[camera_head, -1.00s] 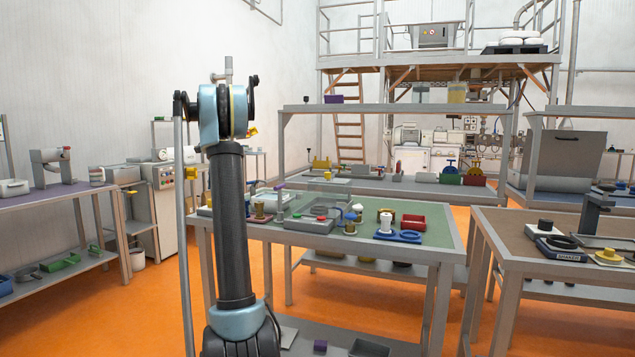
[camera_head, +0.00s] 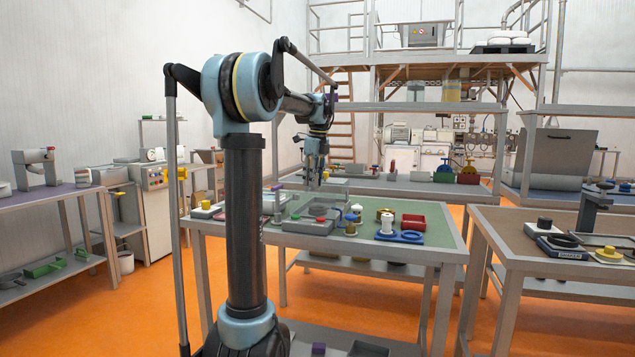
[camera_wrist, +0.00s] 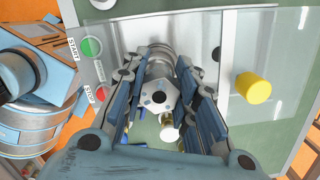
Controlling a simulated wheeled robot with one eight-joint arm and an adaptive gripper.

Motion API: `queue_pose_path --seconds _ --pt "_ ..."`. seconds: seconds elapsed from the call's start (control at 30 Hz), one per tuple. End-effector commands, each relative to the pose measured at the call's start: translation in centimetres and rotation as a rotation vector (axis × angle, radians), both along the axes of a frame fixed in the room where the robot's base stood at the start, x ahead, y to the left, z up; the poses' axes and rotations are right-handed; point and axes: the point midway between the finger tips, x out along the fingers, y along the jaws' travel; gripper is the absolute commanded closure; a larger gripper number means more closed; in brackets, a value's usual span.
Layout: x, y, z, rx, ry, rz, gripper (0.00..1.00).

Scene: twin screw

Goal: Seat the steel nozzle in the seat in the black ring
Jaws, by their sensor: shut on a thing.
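My gripper (camera_head: 314,178) hangs fingers down above the green-topped table in the head view. In the wrist view my gripper (camera_wrist: 160,80) is shut on a grey metal piece, which looks like the steel nozzle (camera_wrist: 158,97); it has a faceted end with a dark hole. The fingers hide its sides, and it is too small to make out in the head view. A black ring (camera_head: 566,241) lies on a dark base on the right-hand table, well apart from my gripper. I cannot tell its seat.
The green-topped table (camera_head: 425,245) also holds a blue fixture (camera_head: 399,237), a red bin (camera_head: 413,222) and a white piece (camera_head: 387,225). A yellow knob (camera_wrist: 253,88) and a clear panel show in the wrist view, beside start and stop buttons. A gap separates the two tables.

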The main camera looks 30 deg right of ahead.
Motion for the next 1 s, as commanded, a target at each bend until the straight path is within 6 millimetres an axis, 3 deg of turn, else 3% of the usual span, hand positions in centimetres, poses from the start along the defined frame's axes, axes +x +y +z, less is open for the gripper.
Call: queue_pose_path --seconds 0.2,0.7,1.0 --pt "-1.4 -0.9 -0.4 0.0 -0.001 -0.056 1.0" --pt "-1.6 -1.3 -3.9 0.0 -0.001 -0.058 1.0" --pt "-1.6 -1.2 -4.8 0.0 -0.001 -0.057 1.0"
